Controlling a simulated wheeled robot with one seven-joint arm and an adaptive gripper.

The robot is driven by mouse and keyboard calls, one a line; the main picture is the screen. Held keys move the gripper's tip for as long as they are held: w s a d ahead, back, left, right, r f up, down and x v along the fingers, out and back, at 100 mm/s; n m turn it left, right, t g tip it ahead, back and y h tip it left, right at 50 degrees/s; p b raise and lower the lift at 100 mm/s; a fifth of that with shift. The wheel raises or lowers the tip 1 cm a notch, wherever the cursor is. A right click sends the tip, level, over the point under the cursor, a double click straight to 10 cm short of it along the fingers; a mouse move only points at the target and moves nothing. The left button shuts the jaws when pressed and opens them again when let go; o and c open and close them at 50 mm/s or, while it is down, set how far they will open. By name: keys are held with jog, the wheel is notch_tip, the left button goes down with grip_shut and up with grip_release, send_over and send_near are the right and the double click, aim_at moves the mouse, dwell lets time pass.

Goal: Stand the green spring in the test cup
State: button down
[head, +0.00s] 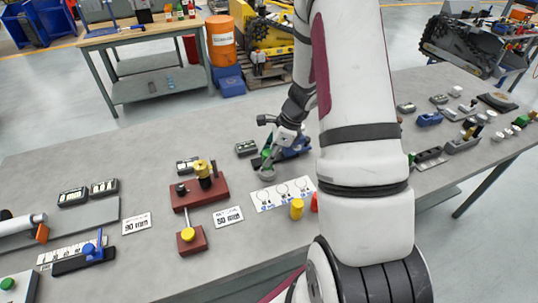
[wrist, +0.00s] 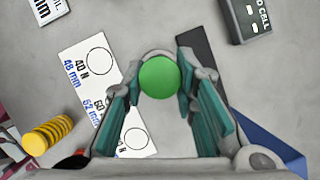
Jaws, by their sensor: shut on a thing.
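The green spring shows as a round green top in the wrist view (wrist: 159,78) and as a small green patch in the head view (head: 265,154). My gripper (wrist: 160,88) is shut on it, one finger on each side; in the head view my gripper (head: 272,157) points down at the table. The test cup, grey and round, shows below the spring in the head view (head: 267,175). Its pale rim (wrist: 153,53) peeks out behind the spring in the wrist view. The spring's lower end is hidden, so I cannot tell whether it is inside the cup.
A white card with printed circles (head: 282,193) lies beside the cup. A dark display box (head: 246,148) sits behind. A blue part (head: 298,148) is close to my gripper. A red-brown stand (head: 199,190) is to the left.

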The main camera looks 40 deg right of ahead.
jog(key=shift+f+b, duration=0.5)
jog(key=shift+f, duration=0.45)
dwell(0.5)
jog(key=c, duration=1.2)
grip_release()
jog(key=o, duration=0.5)
jog(key=shift+r, duration=0.1)
jog(key=shift+r+p, duration=1.5)
jog(key=shift+r, duration=1.95)
